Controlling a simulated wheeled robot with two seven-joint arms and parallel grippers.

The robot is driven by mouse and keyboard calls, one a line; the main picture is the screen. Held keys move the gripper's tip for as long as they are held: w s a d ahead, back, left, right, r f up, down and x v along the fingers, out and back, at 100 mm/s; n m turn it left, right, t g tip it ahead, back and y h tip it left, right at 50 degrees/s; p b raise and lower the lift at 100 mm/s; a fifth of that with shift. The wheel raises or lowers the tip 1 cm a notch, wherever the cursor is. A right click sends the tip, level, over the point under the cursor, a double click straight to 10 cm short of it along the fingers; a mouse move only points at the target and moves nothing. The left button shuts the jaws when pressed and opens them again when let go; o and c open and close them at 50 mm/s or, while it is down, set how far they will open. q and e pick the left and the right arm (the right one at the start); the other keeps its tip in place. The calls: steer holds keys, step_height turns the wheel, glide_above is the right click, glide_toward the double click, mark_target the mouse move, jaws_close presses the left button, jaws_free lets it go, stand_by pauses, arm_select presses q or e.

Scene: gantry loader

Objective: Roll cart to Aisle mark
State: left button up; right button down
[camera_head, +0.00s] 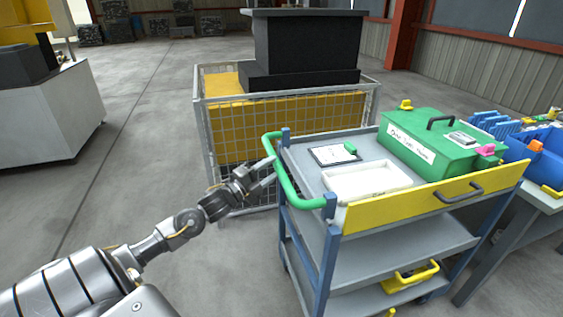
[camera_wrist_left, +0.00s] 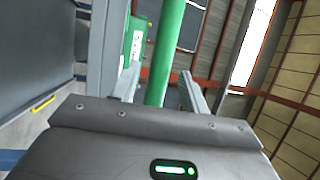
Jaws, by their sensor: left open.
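The cart (camera_head: 400,250) has blue posts, grey shelves and a yellow front panel. Its green handle (camera_head: 281,172) curves out at the left end. My left gripper (camera_head: 268,172) is open at the handle's outer side. In the left wrist view the green handle (camera_wrist_left: 171,45) runs between the two spread fingers (camera_wrist_left: 160,84); I cannot tell whether they touch it. My right gripper is not in view. I cannot make out an aisle mark on the floor.
A green box (camera_head: 425,150), a white tray (camera_head: 366,181) and a clipboard (camera_head: 334,154) are on the cart top. A mesh cage (camera_head: 240,135) stands close behind. A table with blue bins (camera_head: 540,150) is at right. The floor (camera_head: 130,150) at left is open.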

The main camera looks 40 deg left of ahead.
arm_select(q)
steer(key=x, duration=0.4)
steer(key=shift+w+d, duration=0.1)
steer(key=shift+w, duration=0.25)
jaws_close()
